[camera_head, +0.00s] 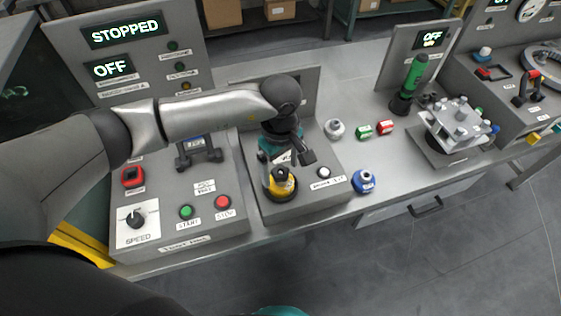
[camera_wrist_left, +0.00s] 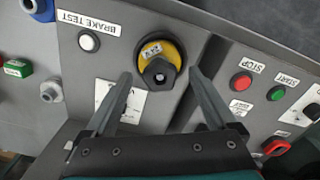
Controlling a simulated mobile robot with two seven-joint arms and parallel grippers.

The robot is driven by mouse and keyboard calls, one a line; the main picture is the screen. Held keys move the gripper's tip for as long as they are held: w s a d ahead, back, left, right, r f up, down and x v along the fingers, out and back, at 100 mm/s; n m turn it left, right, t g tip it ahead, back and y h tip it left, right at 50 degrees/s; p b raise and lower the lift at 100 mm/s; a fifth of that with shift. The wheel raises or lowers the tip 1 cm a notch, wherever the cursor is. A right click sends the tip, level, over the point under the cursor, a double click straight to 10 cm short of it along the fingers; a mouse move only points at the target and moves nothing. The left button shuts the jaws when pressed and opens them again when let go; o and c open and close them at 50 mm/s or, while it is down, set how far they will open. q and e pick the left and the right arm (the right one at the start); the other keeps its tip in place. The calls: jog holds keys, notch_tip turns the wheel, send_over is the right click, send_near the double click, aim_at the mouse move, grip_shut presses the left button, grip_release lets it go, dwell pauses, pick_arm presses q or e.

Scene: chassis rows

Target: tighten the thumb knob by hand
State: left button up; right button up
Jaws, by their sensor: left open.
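A black faceted knob (camera_wrist_left: 159,73) with a yellow labelled collar stands on a grey panel, which also has a white button and a brake test label. In the head view the knob (camera_head: 281,187) stands on the middle console's front part. My left gripper (camera_head: 289,160) is over it, pointing down. In the left wrist view the two fingers of my left gripper (camera_wrist_left: 160,76) are spread, one on each side of the knob, with visible gaps. The fingers are empty. Whether their tips are level with the knob is unclear. My right gripper is not in view.
The left console has a speed dial (camera_head: 136,218), a green start button (camera_head: 186,211) and a red stop button (camera_head: 222,202). A blue round part (camera_head: 364,181) lies right of the middle console. A fixture with pegs (camera_head: 460,122) and a green torch-like tool (camera_head: 412,78) stand farther right.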

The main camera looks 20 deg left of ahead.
pick_arm(q)
jog(key=c, duration=1.4)
jog(key=o, duration=0.7)
jog(key=shift+c, duration=0.2)
jog(key=c, duration=0.5)
jog(key=shift+w+m+b, duration=0.1)
jog(key=shift+m+b, duration=0.5)
jog(key=shift+b, duration=0.05)
jog(key=shift+c, duration=0.2)
jog(key=m+b, duration=0.3)
jog(key=shift+m, duration=0.8)
